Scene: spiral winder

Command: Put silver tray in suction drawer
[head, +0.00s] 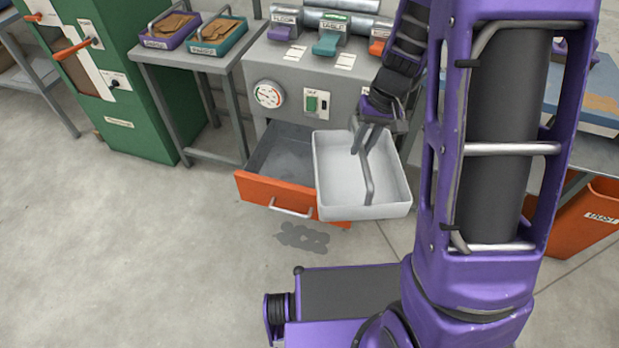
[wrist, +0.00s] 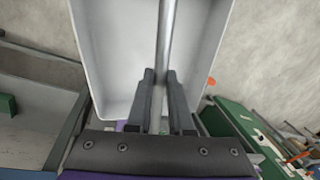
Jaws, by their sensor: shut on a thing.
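The silver tray (head: 333,197) is a pale, shallow rectangular tray with a metal bar handle running across its middle. My gripper (head: 365,148) is shut on that handle and holds the tray up. In the wrist view the tray (wrist: 105,60) fills the upper middle, and my gripper's fingers (wrist: 160,95) sit either side of the bar. The suction drawer (head: 257,193) has an orange front with a metal handle and is pulled open below the grey machine. The tray overlaps the drawer's right part in the head view and hides it. I cannot tell the height between them.
The grey machine (head: 333,78) with a gauge and a green switch stands behind the drawer. A stand at left holds a purple tray (head: 172,30) and a teal tray (head: 217,36). A green cabinet (head: 120,95) stands far left. An orange bin (head: 585,220) is at right. Floor in front is clear.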

